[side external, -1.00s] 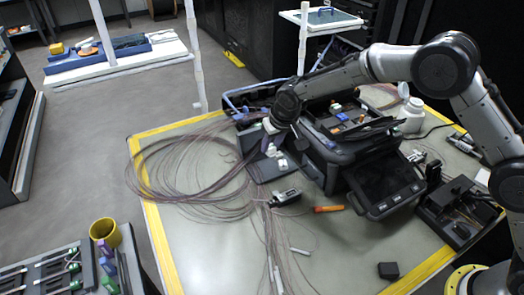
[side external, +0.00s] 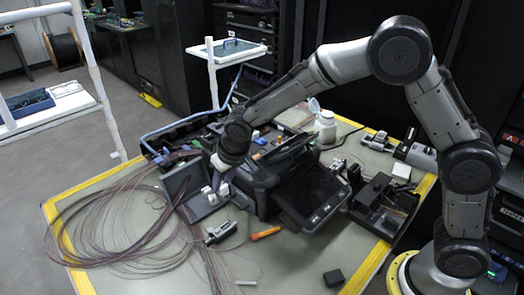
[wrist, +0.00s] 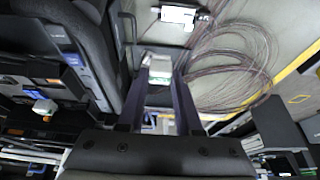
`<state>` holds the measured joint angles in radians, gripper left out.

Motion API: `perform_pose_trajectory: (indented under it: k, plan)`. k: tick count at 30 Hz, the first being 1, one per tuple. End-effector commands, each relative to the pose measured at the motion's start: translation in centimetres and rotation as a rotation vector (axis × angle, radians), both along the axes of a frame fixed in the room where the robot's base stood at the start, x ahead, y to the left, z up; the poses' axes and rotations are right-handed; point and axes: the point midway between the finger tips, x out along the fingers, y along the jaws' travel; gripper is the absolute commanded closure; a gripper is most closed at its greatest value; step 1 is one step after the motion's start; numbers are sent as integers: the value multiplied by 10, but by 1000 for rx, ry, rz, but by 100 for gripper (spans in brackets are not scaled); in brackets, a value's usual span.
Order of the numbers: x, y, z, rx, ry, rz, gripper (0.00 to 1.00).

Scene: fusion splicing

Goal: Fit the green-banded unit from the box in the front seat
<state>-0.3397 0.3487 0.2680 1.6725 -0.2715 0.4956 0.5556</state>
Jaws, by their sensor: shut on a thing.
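My gripper (side external: 221,180) is low over a dark plate (side external: 178,185) in front of the black splicing machine. In the wrist view its two dark fingers (wrist: 160,72) are shut on a small white unit (wrist: 159,64) with a pale greenish tint; a distinct green band is hard to make out. Small white blocks (side external: 208,194) stand on the plate right beside the fingertips in the side view. The fingers and blocks overlap there, so I cannot tell which is the held unit or whether it touches a seat.
The black machine with its tilted screen (side external: 312,195) stands just right of the gripper. Loose fibre coils (side external: 95,225) spread to the left. A small black-and-white device (side external: 221,231) and an orange tool (side external: 265,233) lie in front. A white bottle (side external: 325,127) stands behind.

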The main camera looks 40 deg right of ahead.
Motion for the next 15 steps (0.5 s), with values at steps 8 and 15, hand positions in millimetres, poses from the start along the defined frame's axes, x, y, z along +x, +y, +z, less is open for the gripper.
perform_pose_trajectory:
  k: [8, 15]
  plan:
    - [0, 0, 0, 0, 0, 10, 100]
    - [-4, 0, 4, 1, -3, 136, 100]
